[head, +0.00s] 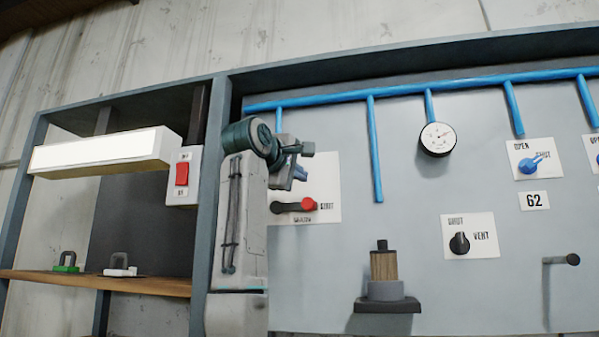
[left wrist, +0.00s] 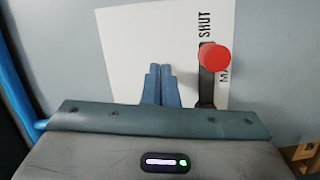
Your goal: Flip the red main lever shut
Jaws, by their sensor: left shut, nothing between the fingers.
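The red main lever (head: 308,204) is a dark arm with a red knob on a white plate (head: 327,180). In the head view it lies roughly level, its knob at the right beside the word SHUT. In the left wrist view the red knob (left wrist: 213,57) and dark arm stand right of my fingers, knob towards SHUT. My left gripper (head: 300,173) is just above the lever in the head view. Its blue fingers (left wrist: 160,85) are together, empty, in front of the plate and apart from the knob. My right gripper is not in view.
Blue pipes (head: 374,150) and a round gauge (head: 437,139) are on the grey panel to the right. A vent knob (head: 459,243) and a small shelf (head: 388,305) are lower. A red switch (head: 182,174) and a lamp (head: 100,152) are left.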

